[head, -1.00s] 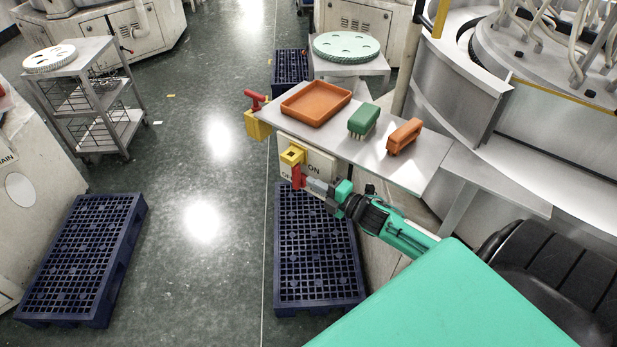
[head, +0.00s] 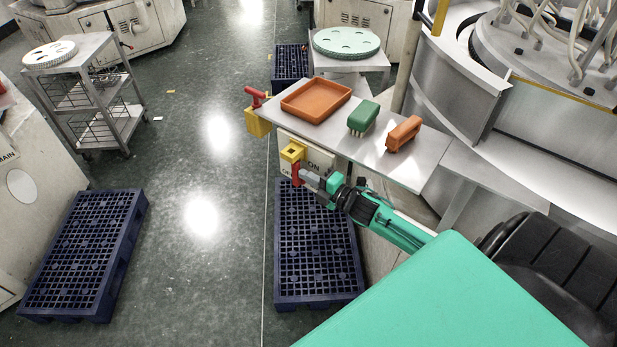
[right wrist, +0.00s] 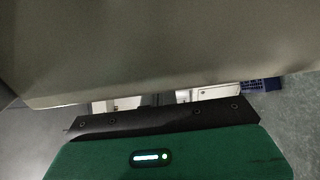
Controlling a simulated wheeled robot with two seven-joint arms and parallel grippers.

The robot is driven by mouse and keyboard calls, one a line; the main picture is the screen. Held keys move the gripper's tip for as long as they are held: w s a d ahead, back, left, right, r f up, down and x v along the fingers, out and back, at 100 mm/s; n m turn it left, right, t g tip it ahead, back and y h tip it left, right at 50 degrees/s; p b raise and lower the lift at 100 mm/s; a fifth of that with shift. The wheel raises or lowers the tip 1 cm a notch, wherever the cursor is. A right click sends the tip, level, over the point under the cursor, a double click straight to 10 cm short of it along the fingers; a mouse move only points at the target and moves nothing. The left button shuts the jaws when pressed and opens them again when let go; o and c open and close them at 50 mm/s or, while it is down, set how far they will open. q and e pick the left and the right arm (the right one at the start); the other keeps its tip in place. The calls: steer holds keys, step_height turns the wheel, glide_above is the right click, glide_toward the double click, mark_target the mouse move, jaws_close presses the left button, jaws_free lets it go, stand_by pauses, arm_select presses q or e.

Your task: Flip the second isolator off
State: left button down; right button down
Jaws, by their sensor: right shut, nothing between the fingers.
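Two yellow isolators with red levers sit on the near left side of the metal table. The farther isolator (head: 258,123) has its red lever (head: 256,97) at the top, pointing up and left. The nearer isolator (head: 291,152) has its red lever (head: 296,174) hanging down, beside a pale panel (head: 314,163) with partly hidden lettering, "ON" readable. My right gripper (head: 306,178) is shut and empty, its tips at the right of this lower lever; I cannot tell whether they touch. My left gripper is not in view.
The metal table (head: 385,165) holds an orange tray (head: 316,100), a green brush (head: 363,116) and an orange brush (head: 404,132). A blue pallet (head: 316,250) lies below my right arm. A pale surface (right wrist: 160,50) fills the upper right wrist view. Open floor lies left.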

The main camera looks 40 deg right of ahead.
steer(key=shift+w+r, duration=0.2)
steer(key=shift+r, duration=0.05)
steer(key=shift+w+a+r+b, duration=0.2)
steer(key=shift+w+a+r, duration=0.05)
steer(key=shift+w, duration=0.4)
steer(key=shift+w+a+r+b, duration=0.2)
steer(key=shift+w+a, duration=0.05)
steer(key=shift+w, duration=0.6)
steer(key=b, duration=0.4)
glide_toward(299, 168)
steer(key=shift+v, duration=1.65)
